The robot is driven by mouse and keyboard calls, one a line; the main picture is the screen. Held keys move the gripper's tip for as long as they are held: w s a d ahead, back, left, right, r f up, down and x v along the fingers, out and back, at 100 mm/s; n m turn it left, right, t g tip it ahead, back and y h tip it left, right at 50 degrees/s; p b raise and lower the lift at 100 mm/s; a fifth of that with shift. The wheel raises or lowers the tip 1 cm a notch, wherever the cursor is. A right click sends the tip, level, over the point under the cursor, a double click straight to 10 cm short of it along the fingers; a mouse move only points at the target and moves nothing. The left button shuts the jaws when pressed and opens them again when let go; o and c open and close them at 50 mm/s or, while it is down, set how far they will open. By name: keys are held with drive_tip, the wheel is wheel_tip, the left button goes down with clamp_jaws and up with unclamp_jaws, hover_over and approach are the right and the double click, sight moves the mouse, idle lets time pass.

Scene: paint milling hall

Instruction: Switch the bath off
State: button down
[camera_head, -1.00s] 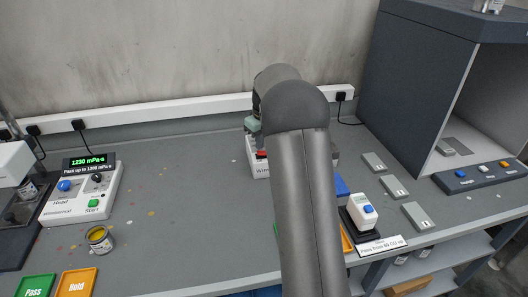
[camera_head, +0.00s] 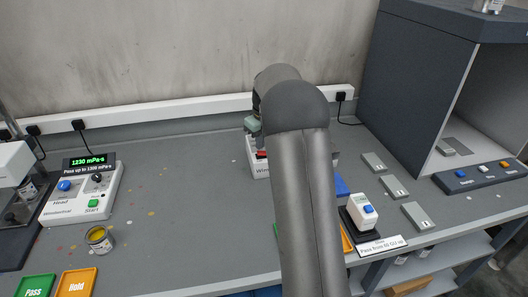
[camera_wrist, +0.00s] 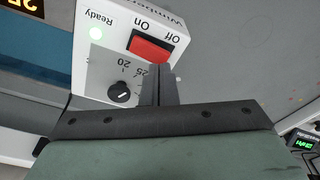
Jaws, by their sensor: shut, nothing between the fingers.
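The bath's white control panel (camera_wrist: 112,50) fills the upper middle of the wrist view, upside down. I cannot tell which side of the rocker is pressed. My gripper (camera_wrist: 160,68) is shut and empty, its tips close to the switch's lower edge in the picture; contact is unclear. In the head view the red switch (camera_head: 261,155) and part of the white panel (camera_head: 259,171) show left of my arm, which hides the fingers and much of the bath.
A viscometer panel (camera_head: 80,192), an open paint can (camera_head: 99,239), and green Pass (camera_head: 36,287) and orange Hold (camera_head: 76,283) mats are on the left. A white device with a blue button (camera_head: 363,212) and grey plates (camera_head: 395,188) lie right. A dark booth (camera_head: 415,80) stands behind them.

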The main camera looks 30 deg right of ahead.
sight(261, 152)
drive_tip(key=shift+f+b, duration=0.65)
drive_tip(key=shift+f, duration=0.3)
idle(0.6)
drive_tip(key=shift+r, duration=0.1)
drive_tip(key=shift+r+p, duration=2.6)
drive_tip(key=shift+r, duration=0.9)
drive_tip(key=shift+f, duration=0.1)
drive_tip(key=s+a+r+m, duration=0.1)
drive_tip(key=s+a+r, duration=0.1)
drive_tip(key=s+a, duration=0.5)
drive_tip(key=s+a+r+m, duration=0.1)
drive_tip(key=s+a+r, duration=0.3)
drive_tip(key=s, duration=0.5)
drive_tip(key=s+a+f, duration=0.3)
drive_tip(key=s, duration=0.7)
drive_tip(key=s+a+f+m+g, duration=0.1)
drive_tip(key=s+a+f, duration=0.2)
drive_tip(key=s, duration=0.8)
drive_tip(key=shift+a+f, duration=0.2)
drive_tip(key=shift+a, duration=0.45)
